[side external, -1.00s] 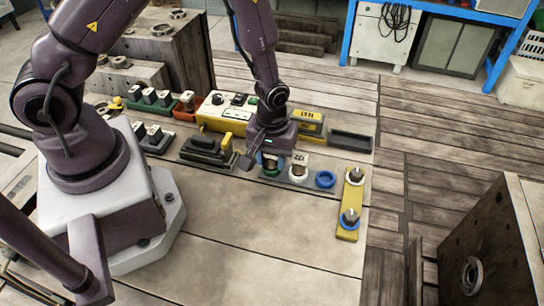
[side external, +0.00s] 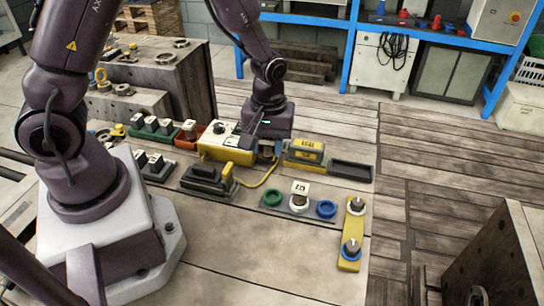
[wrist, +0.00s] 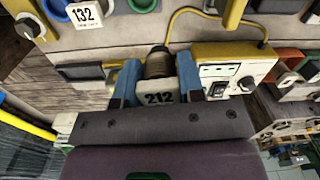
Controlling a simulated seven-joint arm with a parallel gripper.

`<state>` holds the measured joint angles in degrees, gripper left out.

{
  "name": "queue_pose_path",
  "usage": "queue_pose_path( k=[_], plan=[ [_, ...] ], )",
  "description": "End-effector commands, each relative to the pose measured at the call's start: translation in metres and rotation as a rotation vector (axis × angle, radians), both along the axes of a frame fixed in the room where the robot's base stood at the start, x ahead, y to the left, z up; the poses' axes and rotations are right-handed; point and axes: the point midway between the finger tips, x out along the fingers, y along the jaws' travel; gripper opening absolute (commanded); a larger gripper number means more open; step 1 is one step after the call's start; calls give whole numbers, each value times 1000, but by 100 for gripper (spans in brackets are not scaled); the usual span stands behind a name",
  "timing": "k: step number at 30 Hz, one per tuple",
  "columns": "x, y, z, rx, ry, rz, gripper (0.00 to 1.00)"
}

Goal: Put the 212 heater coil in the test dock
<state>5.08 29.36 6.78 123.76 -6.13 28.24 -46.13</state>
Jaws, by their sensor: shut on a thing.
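In the wrist view, my gripper (wrist: 160,82) is shut on the 212 heater coil (wrist: 158,64), a brownish ribbed cylinder with a white block labelled 212 between two blue fingers. In the side view, my gripper (side external: 269,146) is raised just right of a yellow and white box (side external: 226,150) with a knob, and the coil is mostly hidden there. This box, perhaps the test dock, shows a display and knob in the wrist view (wrist: 222,72), right of the coil. Its socket cannot be made out.
A white 132 piece (side external: 299,190) stands between an empty green ring (side external: 272,197) and a blue ring (side external: 326,208). A yellow cable (side external: 268,177) curves in front of the box. Yellow blocks (side external: 305,151) and a dark tray (side external: 351,170) lie to the right.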

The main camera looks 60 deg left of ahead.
Motion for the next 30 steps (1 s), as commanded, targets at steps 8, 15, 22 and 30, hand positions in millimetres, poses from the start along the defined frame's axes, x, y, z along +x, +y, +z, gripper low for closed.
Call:
queue_pose_path(
  k=[8,15,22,30],
  plan=[
    [33,74,-15,14,-6,692,10],
    [53,98,-14,11,-23,1209,10],
    [56,98,-12,7,-22,1420,10],
    [56,98,-26,9,-20,1446,10]
  ],
)
